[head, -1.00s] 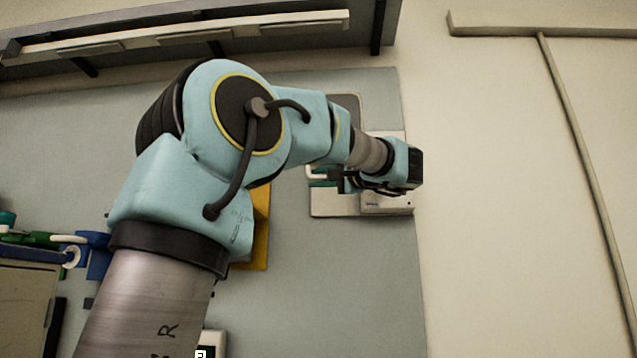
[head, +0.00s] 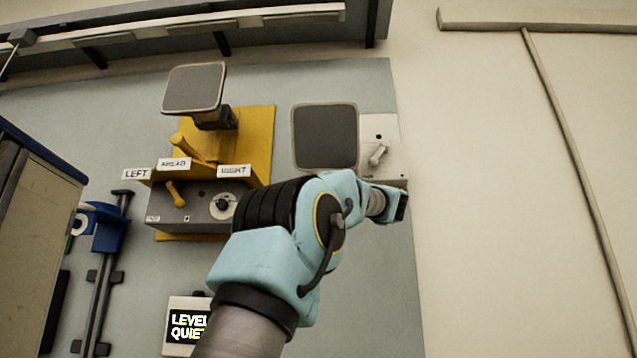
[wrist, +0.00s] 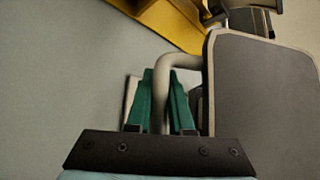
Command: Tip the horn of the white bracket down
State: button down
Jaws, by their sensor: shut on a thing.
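The white bracket (head: 386,128) is on the grey wall board. Its horn (head: 325,137) has a dark grey square face with a pale rim and stands in front of the bracket. In the wrist view the horn (wrist: 260,95) fills the right side. A cream bent handle (wrist: 183,61) runs left from the horn and turns down between the fingers. My gripper (wrist: 162,76) is shut on this handle with its teal fingers on both sides. In the head view my arm hides the fingers and the handle.
A yellow bracket (head: 262,140) with another square horn (head: 193,88) and LEFT, AHEAD and RIGHT labels stands to the left. A rail (head: 200,30) crosses above. The wall at right is mostly clear.

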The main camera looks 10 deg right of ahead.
jog(key=shift+w+d, duration=0.1)
jog(key=shift+w, duration=0.15)
dwell(0.3)
jog(key=c, duration=0.8)
grip_release()
jog(key=shift+w, duration=0.1)
jog(key=shift+f, duration=0.1)
jog(key=b+v, duration=0.4)
jog(key=v, duration=0.6)
jog(key=shift+s+d+f, duration=0.15)
jog(key=shift+s+d, duration=0.05)
jog(key=shift+s, duration=0.1)
